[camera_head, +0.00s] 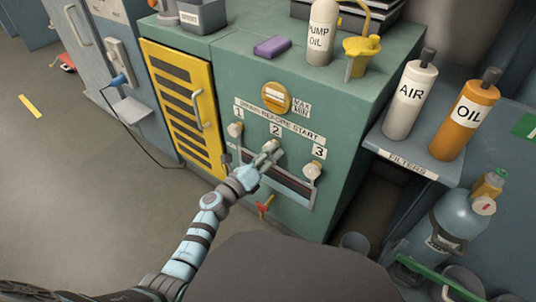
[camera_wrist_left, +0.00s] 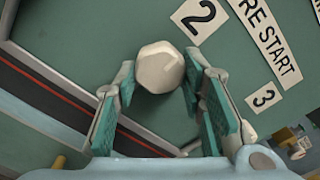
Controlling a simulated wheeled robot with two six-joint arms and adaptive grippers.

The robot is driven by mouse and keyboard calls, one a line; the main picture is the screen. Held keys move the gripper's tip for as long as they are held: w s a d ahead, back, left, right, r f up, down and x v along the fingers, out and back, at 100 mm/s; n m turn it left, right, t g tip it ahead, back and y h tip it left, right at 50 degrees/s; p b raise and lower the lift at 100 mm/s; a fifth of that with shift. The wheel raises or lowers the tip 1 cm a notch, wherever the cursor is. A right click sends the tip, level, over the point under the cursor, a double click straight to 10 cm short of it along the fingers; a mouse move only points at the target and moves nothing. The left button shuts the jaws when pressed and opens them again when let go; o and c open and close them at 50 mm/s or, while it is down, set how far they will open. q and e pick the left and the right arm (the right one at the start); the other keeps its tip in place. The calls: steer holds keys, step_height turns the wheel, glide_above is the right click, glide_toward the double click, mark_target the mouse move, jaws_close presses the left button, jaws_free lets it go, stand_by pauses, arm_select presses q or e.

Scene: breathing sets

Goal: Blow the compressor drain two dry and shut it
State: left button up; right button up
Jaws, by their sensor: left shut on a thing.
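The pale, faceted knob of drain two (camera_wrist_left: 160,68) sits on the green compressor front (camera_head: 330,120), near the label "2" (camera_wrist_left: 199,17). My left gripper (camera_head: 267,155) is at this knob, with one finger on each side of it, and is shut on it. In the head view the gripper mostly hides the knob. The drain one knob (camera_head: 235,129) and the drain three knob (camera_head: 312,170) stand to either side. Whether any water comes out cannot be seen. My right gripper is not in view.
A red-handled valve (camera_head: 265,205) sits low on the compressor front. The dark slotted tray (camera_head: 285,185) lies below the knobs. A shelf at right holds an AIR bottle (camera_head: 410,98) and an OIL bottle (camera_head: 465,118). A yellow louvred door (camera_head: 180,100) is at left.

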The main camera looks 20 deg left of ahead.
arm_select(q)
steer(key=shift+f, duration=0.1)
stand_by(0.4)
steer(key=o, duration=1.1)
steer(key=shift+o, duration=0.2)
steer(key=shift+s+a, duration=0.1)
steer(key=v, duration=1.1)
steer(key=shift+s, duration=0.4)
